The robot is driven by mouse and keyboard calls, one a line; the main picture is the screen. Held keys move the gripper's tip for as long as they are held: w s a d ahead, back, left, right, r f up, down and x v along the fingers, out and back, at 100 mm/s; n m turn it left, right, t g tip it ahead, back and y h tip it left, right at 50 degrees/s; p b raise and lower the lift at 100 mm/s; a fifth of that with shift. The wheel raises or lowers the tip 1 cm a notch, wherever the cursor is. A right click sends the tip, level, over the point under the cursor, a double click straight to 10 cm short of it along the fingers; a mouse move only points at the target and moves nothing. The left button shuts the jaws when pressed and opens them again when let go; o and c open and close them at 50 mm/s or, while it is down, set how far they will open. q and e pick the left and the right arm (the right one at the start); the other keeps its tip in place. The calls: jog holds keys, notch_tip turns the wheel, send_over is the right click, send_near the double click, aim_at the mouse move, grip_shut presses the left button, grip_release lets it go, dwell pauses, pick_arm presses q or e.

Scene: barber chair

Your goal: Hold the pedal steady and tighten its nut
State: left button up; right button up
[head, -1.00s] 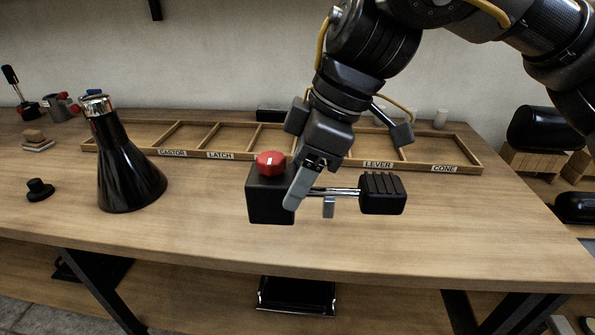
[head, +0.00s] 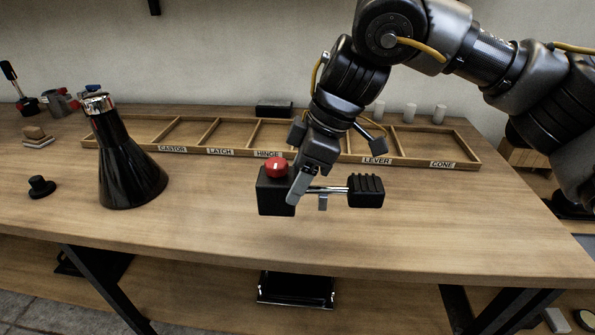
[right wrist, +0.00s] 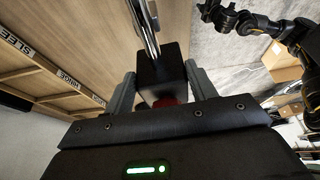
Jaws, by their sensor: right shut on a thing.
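The pedal is a black block (head: 276,196) with a metal rod running right to a ribbed black foot pad (head: 366,190). A red round cap with a white mark, apparently its nut (head: 275,167), sits on top of the block. My right gripper (head: 297,190) is shut on the pedal's block. The right wrist view shows the block (right wrist: 162,75) between both fingers, with some red at its near end. I cannot tell whether the block touches the bench. A dark arm, apparently my left with its gripper (right wrist: 212,12), shows small in that view; its jaws are unclear.
A wooden tray (head: 470,157) with labelled compartments lies along the back of the wooden bench (head: 200,235). A black cone-shaped thing with a chrome top (head: 128,165) stands at left. A small black knob (head: 41,187) lies further left. The bench front is clear.

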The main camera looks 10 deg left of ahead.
jog(key=shift+w+a+f+p, duration=0.1)
jog(key=shift+w+f+p, duration=0.4)
jog(key=shift+w+f, duration=0.55)
jog(key=shift+w+a+f+p, duration=0.15)
jog(key=shift+w+f+p, duration=0.3)
jog(key=shift+w+f, duration=0.65)
jog(key=shift+w+a+f+p, duration=0.1)
jog(key=shift+w+f+p, duration=0.55)
jog(key=shift+w, duration=0.7)
jog(key=shift+w+f, duration=0.15)
jog(key=shift+f, duration=0.1)
jog(key=shift+f+b, duration=0.3)
jog(key=shift+f, duration=0.35)
